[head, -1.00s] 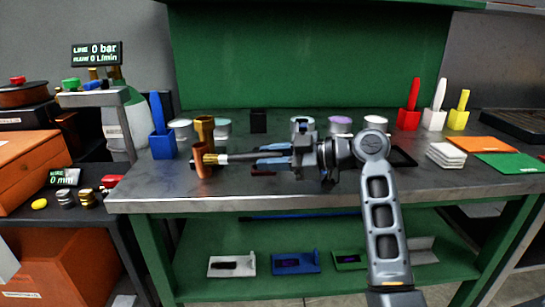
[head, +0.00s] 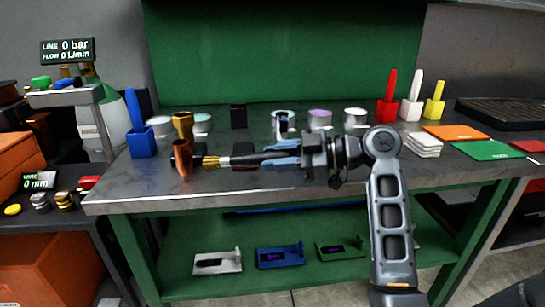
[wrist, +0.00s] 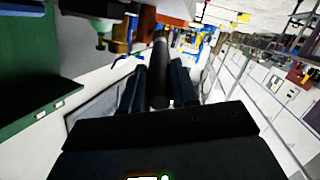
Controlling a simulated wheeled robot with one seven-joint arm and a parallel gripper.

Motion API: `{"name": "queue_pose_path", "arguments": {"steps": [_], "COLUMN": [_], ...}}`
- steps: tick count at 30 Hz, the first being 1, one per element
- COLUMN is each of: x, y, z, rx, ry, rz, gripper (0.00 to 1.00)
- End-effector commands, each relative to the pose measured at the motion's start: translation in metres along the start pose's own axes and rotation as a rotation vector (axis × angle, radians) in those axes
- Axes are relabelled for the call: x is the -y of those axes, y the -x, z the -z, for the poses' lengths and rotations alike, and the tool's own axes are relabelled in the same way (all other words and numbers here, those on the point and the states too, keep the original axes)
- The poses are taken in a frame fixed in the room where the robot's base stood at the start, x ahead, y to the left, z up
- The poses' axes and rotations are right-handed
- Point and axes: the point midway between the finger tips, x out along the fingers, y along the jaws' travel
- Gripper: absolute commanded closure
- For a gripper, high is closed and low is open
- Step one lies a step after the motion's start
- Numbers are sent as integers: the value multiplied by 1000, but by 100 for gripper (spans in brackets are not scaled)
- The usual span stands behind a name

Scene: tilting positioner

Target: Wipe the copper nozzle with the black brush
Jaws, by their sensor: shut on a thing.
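The copper nozzle (head: 182,159) stands upright at the left front of the bench in the head view, with a flared top. My gripper (head: 275,157) is shut on the black brush (head: 246,159), which lies level and points left. Its brass-coloured bristles (head: 207,162) are close beside the right side of the nozzle; I cannot tell whether they touch. In the wrist view, the black brush handle (wrist: 160,82) runs forward between the two fingers of my gripper (wrist: 158,88). The bristles cannot be made out there.
A brass-coloured stand (head: 183,123) is right behind the nozzle. A blue holder (head: 141,143) with a blue brush is at its left. Several round tins, including one purple-topped (head: 320,117), stand behind my gripper. Red (head: 385,108), white and yellow holders stand at the right.

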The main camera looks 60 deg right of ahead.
Motion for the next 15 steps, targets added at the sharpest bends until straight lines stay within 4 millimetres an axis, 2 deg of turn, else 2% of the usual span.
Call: {"name": "queue_pose_path", "arguments": {"steps": [7,15], "x": [0,8], "y": [3,22], "z": [0,-1], "rx": [0,0], "ry": [0,0], "rz": [-1,-2], "gripper": [100,100]}}
